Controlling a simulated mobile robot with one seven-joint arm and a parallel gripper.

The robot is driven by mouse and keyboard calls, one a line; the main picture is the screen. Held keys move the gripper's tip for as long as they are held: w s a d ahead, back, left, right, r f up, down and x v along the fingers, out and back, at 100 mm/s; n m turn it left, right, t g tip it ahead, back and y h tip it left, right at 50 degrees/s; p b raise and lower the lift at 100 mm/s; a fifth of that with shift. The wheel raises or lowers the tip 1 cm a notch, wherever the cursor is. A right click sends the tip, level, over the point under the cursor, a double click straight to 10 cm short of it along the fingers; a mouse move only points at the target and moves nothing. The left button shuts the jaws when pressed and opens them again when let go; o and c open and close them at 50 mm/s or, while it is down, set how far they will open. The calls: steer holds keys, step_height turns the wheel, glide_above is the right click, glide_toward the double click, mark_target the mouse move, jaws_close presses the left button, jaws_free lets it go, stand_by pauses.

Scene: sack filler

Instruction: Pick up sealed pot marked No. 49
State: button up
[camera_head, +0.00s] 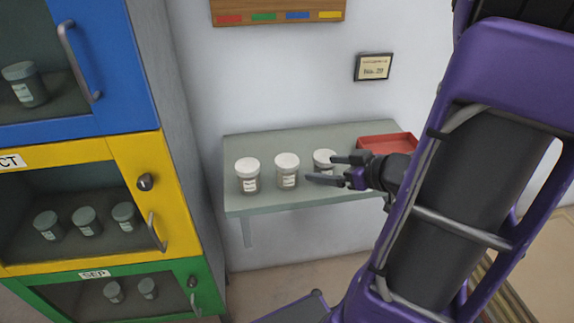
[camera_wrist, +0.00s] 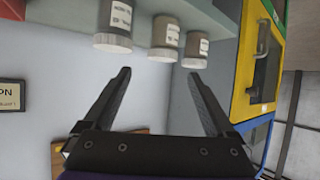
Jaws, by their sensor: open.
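Three pots with white lids and white labels stand upright in a row on a grey-green wall shelf (camera_head: 310,198): a left pot (camera_head: 248,180), a middle pot (camera_head: 287,175) and a right pot (camera_head: 323,158). The label numbers are too small to read, so I cannot tell which is No. 49. My gripper (camera_head: 322,168) is open and empty, its fingers overlapping the right pot in the head view. In the wrist view, which is upside down, the pots stand beyond my open fingertips (camera_wrist: 160,72), apart from them.
A red tray (camera_head: 390,141) sits at the shelf's right end. At left stands a cabinet with blue (camera_head: 112,65), yellow (camera_head: 140,190) and green (camera_head: 205,285) doors, holding several dark-lidded pots. A small framed sign (camera_head: 373,67) and a coloured wooden board (camera_head: 278,10) hang on the wall.

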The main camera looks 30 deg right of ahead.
mark_target(295, 169)
steer(key=b+x, duration=0.1)
steer(key=x, duration=0.2)
steer(key=b+x, duration=0.1)
steer(key=x, duration=0.3)
steer(key=b+x, duration=0.2)
steer(key=x, duration=0.2)
steer(key=shift+s+a+f, duration=0.1)
steer(key=shift+a+f, duration=0.25)
steer(key=shift+f, duration=0.05)
steer(key=shift+r+b+x, duration=0.1)
steer(key=shift+b+x, duration=0.55)
steer(key=shift+x, duration=0.85)
steer(key=shift+r+b+x, duration=0.15)
steer(key=shift+b+x, duration=0.5)
steer(key=shift+x, duration=0.85)
steer(key=shift+c, duration=0.2)
steer(key=c, duration=1.1)
